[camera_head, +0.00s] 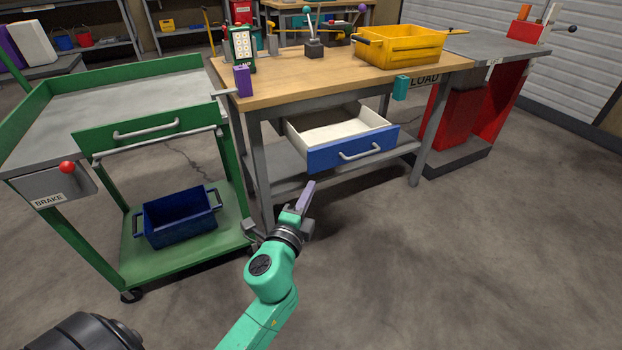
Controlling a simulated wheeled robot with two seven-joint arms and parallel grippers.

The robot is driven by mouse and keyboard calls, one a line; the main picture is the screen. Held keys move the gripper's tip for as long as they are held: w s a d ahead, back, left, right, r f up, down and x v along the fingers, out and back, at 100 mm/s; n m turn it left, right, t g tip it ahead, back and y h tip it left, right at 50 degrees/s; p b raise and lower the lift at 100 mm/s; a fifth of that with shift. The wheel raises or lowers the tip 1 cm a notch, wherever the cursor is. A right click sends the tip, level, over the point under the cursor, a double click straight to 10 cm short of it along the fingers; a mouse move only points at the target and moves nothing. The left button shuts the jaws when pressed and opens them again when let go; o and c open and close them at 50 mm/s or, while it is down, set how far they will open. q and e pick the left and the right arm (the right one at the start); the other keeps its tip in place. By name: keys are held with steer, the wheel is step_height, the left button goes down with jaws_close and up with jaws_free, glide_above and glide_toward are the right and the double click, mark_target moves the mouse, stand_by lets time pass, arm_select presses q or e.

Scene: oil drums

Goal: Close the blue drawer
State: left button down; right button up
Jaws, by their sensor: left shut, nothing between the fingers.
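The blue drawer (352,148) stands pulled out under the wooden workbench (330,68). Its blue front carries a light grey handle (360,151), and its pale inside looks empty. My left gripper (307,196) is at the end of a green arm, in front of the bench and below and left of the drawer front in the picture. Its fingers are shut with nothing between them, and it appears apart from the drawer. My right gripper is not in view.
A green cart (128,278) with a blue bin (180,219) stands close on the left. A yellow crate (400,46) sits on the bench top. A red-legged grey table (500,47) stands on the right. The floor (450,260) in front and right is clear.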

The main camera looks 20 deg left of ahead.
arm_select(q)
glide_toward(318, 150)
steer(key=w+d, duration=0.3)
steer(key=w+a, duration=0.2)
steer(key=a, duration=0.1)
steer(key=shift+w, duration=0.3)
steer(key=shift+w+a, duration=0.2)
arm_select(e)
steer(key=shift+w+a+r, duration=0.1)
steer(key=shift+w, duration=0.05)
arm_select(q)
steer(key=shift+a, duration=0.1)
